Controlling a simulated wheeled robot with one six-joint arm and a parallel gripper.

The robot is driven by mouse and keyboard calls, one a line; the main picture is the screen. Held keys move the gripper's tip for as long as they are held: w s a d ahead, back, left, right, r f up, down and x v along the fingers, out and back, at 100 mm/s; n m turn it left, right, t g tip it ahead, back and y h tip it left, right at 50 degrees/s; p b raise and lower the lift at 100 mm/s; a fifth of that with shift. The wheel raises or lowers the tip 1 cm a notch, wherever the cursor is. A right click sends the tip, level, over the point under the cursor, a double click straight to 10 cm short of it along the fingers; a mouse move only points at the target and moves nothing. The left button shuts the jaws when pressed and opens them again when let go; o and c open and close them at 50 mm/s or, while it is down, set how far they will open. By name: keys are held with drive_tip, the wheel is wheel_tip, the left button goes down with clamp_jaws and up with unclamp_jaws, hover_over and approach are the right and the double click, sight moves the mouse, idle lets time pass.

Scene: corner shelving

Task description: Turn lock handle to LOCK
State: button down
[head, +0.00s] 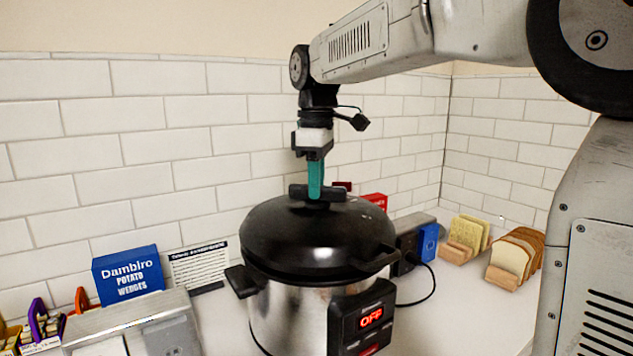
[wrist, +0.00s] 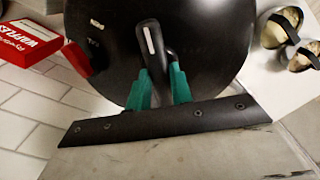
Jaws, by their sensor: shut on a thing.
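A steel pressure cooker (head: 290,312) with a black lid (head: 275,235) stands on the counter. Its display reads OFF. The black lock handle (head: 298,190) sits on top of the lid, and its white-marked bar shows in the wrist view (wrist: 150,38). My gripper (head: 316,188) reaches straight down from above, its green fingers shut on the handle, one on each side in the wrist view (wrist: 160,82). Small white markings (wrist: 96,25) and a red part (wrist: 77,60) show near the lid's left edge there; the lettering is too small to read.
A blue potato wedges box (head: 128,274) and a black-and-white label card (head: 199,267) stand left of the cooker. A red box (head: 374,200) is behind it. Bread slices in wooden racks (head: 510,266) are at right. A black cable (head: 428,290) runs beside the cooker.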

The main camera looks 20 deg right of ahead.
drive_tip(key=shift+m, duration=1.3)
drive_tip(key=c, duration=1.2)
unclamp_jaws()
drive_tip(key=shift+c, duration=0.2)
drive_tip(key=shift+r, duration=0.15)
wheel_tip(320, 180, up, 8)
drive_tip(key=shift+f, duration=0.2)
